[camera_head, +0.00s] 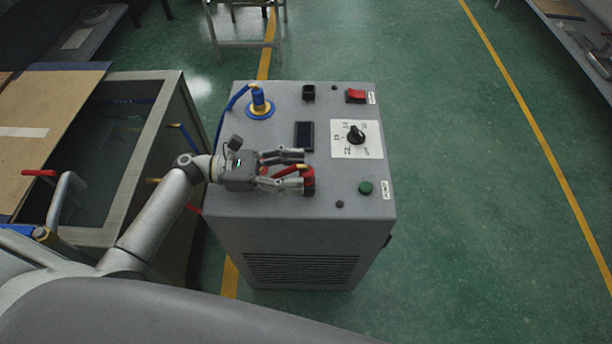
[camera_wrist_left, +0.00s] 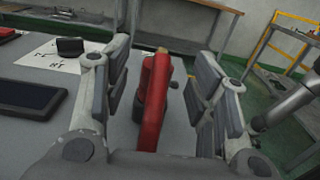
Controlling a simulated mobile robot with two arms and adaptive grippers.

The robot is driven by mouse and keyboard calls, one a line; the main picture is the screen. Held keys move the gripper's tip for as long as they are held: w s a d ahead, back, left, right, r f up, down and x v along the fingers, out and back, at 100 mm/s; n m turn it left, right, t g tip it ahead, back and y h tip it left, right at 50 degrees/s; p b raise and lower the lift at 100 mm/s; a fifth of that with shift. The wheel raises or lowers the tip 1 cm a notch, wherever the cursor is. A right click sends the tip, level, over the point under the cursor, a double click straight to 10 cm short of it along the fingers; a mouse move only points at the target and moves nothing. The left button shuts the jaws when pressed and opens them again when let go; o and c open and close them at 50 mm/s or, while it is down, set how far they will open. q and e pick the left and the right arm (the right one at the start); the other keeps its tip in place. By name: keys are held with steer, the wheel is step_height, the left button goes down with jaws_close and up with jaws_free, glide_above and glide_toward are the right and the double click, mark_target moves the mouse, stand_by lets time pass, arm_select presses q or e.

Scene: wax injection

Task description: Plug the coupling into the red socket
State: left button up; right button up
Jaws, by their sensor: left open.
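In the left wrist view the red coupling (camera_wrist_left: 153,100) shows between my two fingers, with a gap on each side. My left gripper (camera_head: 297,168) is open, reaching in from the left with its fingertips at the coupling. My right gripper is not in view.
The grey machine (camera_head: 345,225) carries a blue coupling (camera_head: 259,100) at the back left, a dark display (camera_head: 304,136), a black knob (camera_head: 356,134), a red switch (camera_head: 356,95) and a green button (camera_head: 365,187). A tank (camera_head: 160,110) stands to the left. Green floor is clear to the right.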

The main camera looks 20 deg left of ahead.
mark_target(307, 169)
arm_select(q)
steer(key=x, duration=0.3)
steer(key=shift+w, duration=0.15)
steer(key=c, duration=1.2)
steer(key=shift+o, duration=0.2)
steer(key=shift+r, duration=0.1)
